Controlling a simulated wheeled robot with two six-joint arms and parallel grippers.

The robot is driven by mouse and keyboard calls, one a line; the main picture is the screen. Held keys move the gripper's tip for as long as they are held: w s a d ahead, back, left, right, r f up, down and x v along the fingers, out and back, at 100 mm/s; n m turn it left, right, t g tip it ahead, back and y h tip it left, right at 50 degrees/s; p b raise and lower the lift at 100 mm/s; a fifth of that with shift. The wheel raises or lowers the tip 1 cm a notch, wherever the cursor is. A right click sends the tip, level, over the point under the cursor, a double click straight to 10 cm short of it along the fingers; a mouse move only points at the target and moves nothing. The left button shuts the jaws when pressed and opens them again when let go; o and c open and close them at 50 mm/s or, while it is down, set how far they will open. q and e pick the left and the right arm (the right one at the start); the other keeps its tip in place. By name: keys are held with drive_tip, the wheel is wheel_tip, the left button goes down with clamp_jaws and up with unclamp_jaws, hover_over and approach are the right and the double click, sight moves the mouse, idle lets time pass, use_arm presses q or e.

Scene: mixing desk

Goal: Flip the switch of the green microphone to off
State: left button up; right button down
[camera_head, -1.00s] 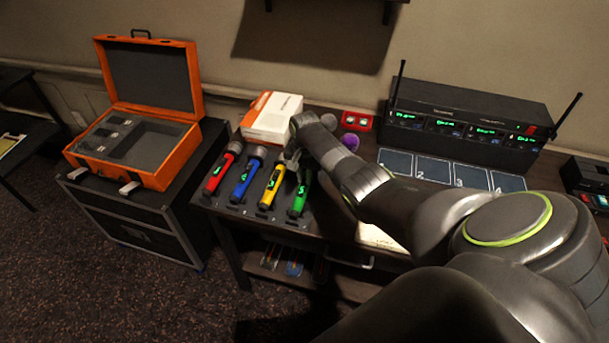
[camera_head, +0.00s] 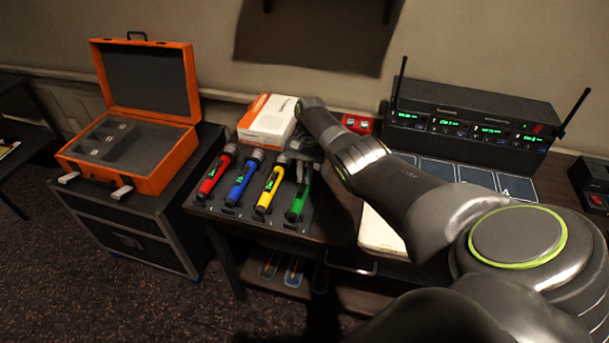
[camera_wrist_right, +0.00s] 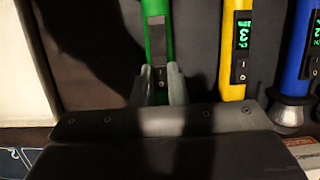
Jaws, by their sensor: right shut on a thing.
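The green microphone (camera_head: 298,201) lies at the right end of a row on a dark holder. It also shows in the right wrist view (camera_wrist_right: 153,12), where its display panel looks dark, unlike the lit yellow one. Its switch (camera_wrist_right: 161,79) shows between the fingers. My right gripper (camera_wrist_right: 158,90) is shut on the green microphone, one finger on each side of it near the switch. In the head view the right gripper (camera_head: 300,157) is at the microphone's far end, partly hidden by my wrist. My left gripper is not in view.
Yellow (camera_head: 269,189), blue (camera_head: 241,181) and red (camera_head: 214,176) microphones lie close to the left. A white and orange box (camera_head: 268,120) stands behind. A receiver rack (camera_head: 470,115) with antennas stands at the right. An open orange case (camera_head: 140,165) is at the left.

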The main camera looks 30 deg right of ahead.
drive_tip(key=c, duration=1.4)
unclamp_jaws()
drive_tip(key=shift+c, duration=0.2)
drive_tip(key=shift+w+r, duration=0.1)
drive_tip(key=shift+r, duration=0.35)
drive_tip(key=b+v, duration=0.2)
drive_tip(key=v, duration=1.4)
drive_tip(key=shift+r, duration=0.15)
drive_tip(key=shift+d, duration=0.1)
